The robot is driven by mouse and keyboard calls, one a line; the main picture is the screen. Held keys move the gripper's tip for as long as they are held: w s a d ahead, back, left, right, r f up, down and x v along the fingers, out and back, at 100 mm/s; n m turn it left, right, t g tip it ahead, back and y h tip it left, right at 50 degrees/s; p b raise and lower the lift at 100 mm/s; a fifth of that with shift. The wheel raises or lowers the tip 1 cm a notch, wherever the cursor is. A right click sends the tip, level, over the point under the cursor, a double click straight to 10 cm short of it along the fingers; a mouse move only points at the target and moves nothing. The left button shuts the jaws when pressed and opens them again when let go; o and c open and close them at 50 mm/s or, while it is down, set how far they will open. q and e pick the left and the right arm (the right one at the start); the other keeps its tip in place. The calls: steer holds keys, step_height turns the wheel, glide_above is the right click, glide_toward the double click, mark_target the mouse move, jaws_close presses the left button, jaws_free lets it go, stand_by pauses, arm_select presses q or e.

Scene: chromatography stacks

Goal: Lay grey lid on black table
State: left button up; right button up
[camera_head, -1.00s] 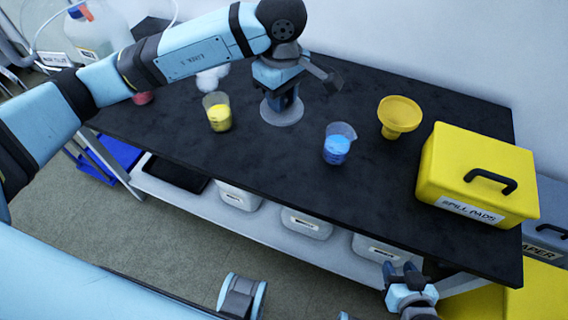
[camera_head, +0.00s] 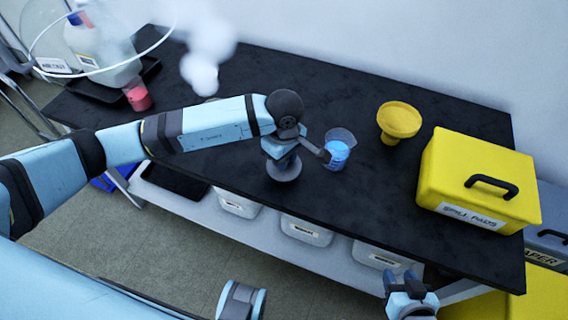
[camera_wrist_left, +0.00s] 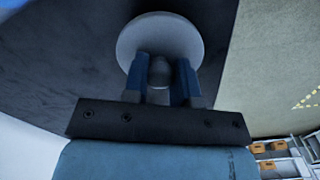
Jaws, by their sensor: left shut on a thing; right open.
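My left gripper (camera_head: 282,152) is shut on the knob of the grey lid (camera_head: 285,172), over the front middle part of the black table (camera_head: 380,220). The lid is a pale round disc, roughly level. I cannot tell whether it touches the table. In the left wrist view the lid (camera_wrist_left: 134,38) lies beyond the blue fingers (camera_wrist_left: 160,72), with its knob between them. My right gripper (camera_head: 402,275) is open and empty, low in front of the table's front edge.
A beaker of blue liquid (camera_head: 338,150) stands just right of the lid. A yellow funnel (camera_head: 399,120) and a yellow spill pads box (camera_head: 478,180) are farther right. White vapour (camera_head: 205,60) rises at the back. A red-liquid vessel (camera_head: 138,98) is at left. Table front right is clear.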

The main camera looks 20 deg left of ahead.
arm_select(q)
steer(key=shift+f, duration=1.5)
steer(key=shift+f, duration=0.15)
steer(key=o, duration=0.9)
